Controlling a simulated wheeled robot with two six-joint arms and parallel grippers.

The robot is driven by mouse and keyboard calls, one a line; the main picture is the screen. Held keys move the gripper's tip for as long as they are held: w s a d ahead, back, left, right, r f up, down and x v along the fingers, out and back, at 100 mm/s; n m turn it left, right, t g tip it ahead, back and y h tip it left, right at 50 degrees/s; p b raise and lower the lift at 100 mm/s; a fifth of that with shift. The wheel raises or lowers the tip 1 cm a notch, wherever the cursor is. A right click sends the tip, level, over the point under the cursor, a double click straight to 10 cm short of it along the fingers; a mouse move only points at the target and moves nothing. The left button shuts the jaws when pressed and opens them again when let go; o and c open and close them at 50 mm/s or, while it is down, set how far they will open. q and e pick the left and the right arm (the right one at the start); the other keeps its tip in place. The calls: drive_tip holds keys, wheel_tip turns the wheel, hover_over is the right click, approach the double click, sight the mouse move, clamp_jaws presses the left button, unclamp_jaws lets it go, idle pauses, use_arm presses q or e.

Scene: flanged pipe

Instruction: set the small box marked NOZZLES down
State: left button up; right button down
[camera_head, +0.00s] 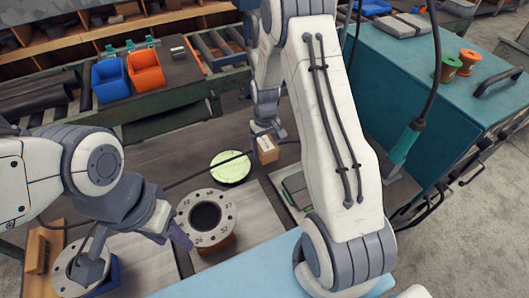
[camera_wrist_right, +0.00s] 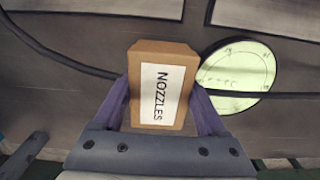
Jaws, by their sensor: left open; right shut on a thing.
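The small brown box marked NOZZLES (camera_wrist_right: 174,62) is between the purple fingers of my right gripper (camera_wrist_right: 162,106), its white label facing the wrist camera. In the head view the box (camera_head: 268,156) shows just below my right gripper (camera_head: 266,138), over the dark work surface, right of a pale green disc. I cannot tell whether its underside touches the surface. My left gripper (camera_head: 172,238) is open and empty at the left edge of the grey flange (camera_head: 206,217).
The green disc (camera_head: 230,167) has a dark cable crossing over it; the disc also shows in the wrist view (camera_wrist_right: 236,78). A blue bin (camera_head: 110,80) and an orange bin (camera_head: 146,69) stand at the back left. A teal cabinet (camera_head: 440,100) fills the right.

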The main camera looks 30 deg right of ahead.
drive_tip(key=shift+f+p, duration=0.45)
drive_tip(key=shift+f, duration=1.25)
drive_tip(key=shift+f, duration=0.15)
drive_tip(key=shift+c, duration=1.7)
unclamp_jaws()
drive_tip(key=shift+f, duration=0.1)
drive_tip(key=shift+o, duration=0.7)
